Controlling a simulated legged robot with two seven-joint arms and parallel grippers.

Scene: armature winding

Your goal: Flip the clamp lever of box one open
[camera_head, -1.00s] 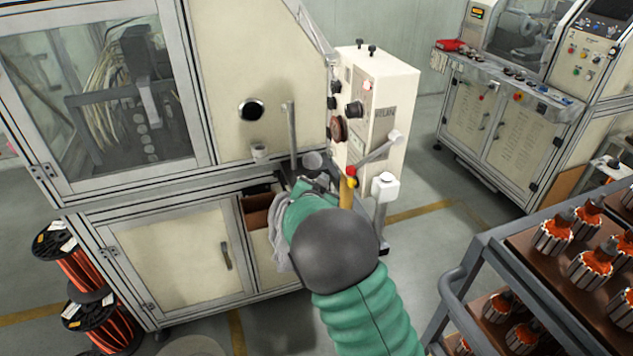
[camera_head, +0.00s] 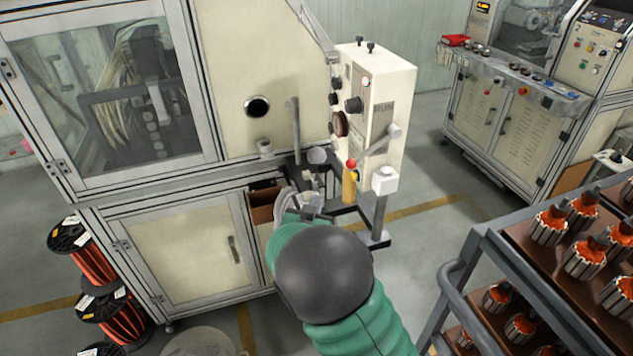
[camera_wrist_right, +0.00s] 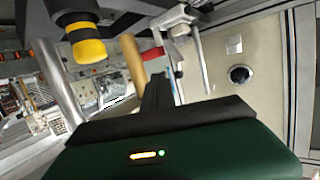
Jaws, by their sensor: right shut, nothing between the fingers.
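The cream control box (camera_head: 388,110) stands on a post right of the large machine, with knobs on its face. A grey lever (camera_head: 377,145) with a red ball tip (camera_head: 351,164) slopes down-left from the box's lower corner. A tan cylindrical handle (camera_head: 348,187) hangs just below the ball. I cannot tell for sure which part is the clamp lever. My right gripper (camera_head: 310,190) is shut and empty, left of and below the ball, apart from it. The right wrist view shows a dark finger (camera_wrist_right: 157,92) near the tan handle (camera_wrist_right: 132,60). My left gripper is not in view.
The machine cabinet (camera_head: 175,245) fills the left, with an open brown drawer (camera_head: 265,205) close to my gripper. Wire spools (camera_head: 105,290) stand at far left. A cart (camera_head: 500,260) with several armatures stands at the right. A yellow-black knob (camera_wrist_right: 88,42) shows in the wrist view.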

